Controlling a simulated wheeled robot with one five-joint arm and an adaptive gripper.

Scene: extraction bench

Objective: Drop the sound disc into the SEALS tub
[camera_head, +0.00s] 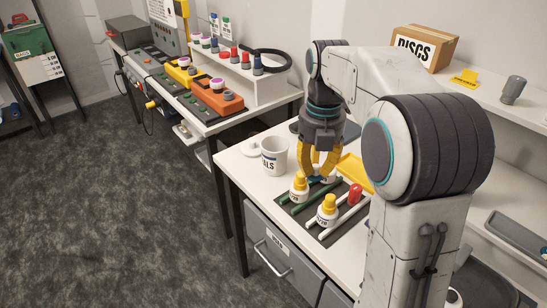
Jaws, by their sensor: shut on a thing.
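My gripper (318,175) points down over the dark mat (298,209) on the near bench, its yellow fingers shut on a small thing. The fingers mostly hide that thing, so I cannot tell surely whether it is the sound disc. The white SEALS tub (273,157) stands upright just left of my gripper, and only the end of its label, "LS", shows. Its top is open, with its inside bottom hidden. No other disc can be made out clearly.
Two yellow-capped bottles (327,211), a red-capped item (355,194) and green and white rods lie or stand on the mat. A yellow tray (354,170) is right of my gripper. A DISCS box (424,48) sits on the shelf.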

